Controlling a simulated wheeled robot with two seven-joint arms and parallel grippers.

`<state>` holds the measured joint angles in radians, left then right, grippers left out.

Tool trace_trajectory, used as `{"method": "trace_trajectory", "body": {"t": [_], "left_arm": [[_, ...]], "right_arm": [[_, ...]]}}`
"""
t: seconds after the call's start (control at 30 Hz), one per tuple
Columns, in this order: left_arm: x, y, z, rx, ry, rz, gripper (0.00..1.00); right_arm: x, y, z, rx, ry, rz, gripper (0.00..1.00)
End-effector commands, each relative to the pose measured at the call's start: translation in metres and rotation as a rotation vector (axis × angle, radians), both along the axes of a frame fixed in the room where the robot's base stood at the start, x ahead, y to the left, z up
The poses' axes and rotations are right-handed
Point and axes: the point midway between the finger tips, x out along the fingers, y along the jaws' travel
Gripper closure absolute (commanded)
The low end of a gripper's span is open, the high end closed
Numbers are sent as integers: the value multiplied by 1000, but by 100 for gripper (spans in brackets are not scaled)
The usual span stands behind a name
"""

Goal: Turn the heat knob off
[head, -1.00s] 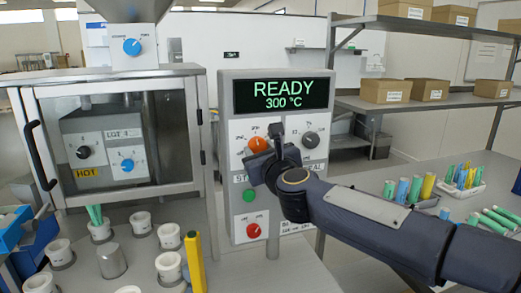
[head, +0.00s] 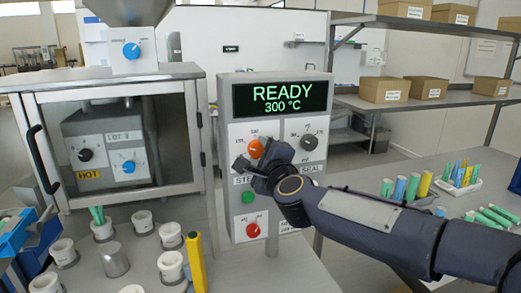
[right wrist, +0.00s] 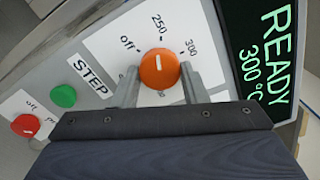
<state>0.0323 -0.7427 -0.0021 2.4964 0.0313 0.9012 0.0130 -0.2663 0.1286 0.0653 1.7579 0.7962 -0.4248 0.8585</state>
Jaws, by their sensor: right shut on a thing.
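The orange heat knob (head: 255,148) is on the control panel (head: 234,100) below a display (head: 283,97) reading READY 300 °C. It also shows in the right wrist view (right wrist: 159,70), with its white mark pointing roughly towards the 250 label. "Off" and 300 are printed on either side of 250. My right gripper (head: 252,165) is at the knob, and in the right wrist view its two fingers (right wrist: 159,82) are shut on the knob's sides. My left gripper is out of view.
A grey knob (head: 308,142) is right of the orange one. A green button (head: 248,195) and a red knob (head: 253,230) sit below. White cups and a yellow marker-like stick (head: 196,262) stand on the table before the panel. A glass-fronted cabinet (head: 115,75) is at left.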

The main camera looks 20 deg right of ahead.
Motion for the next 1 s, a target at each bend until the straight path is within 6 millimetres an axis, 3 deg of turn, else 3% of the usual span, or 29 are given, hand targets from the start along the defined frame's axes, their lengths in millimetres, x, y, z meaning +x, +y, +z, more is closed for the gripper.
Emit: {"method": "trace_trajectory", "body": {"t": [0.6, 1.0], "left_arm": [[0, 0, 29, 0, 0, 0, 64], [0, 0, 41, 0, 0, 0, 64]], "right_arm": [[0, 1, 1, -579, -16, 4, 83], [0, 1, 1, -844, -24, 5, 83]]}}
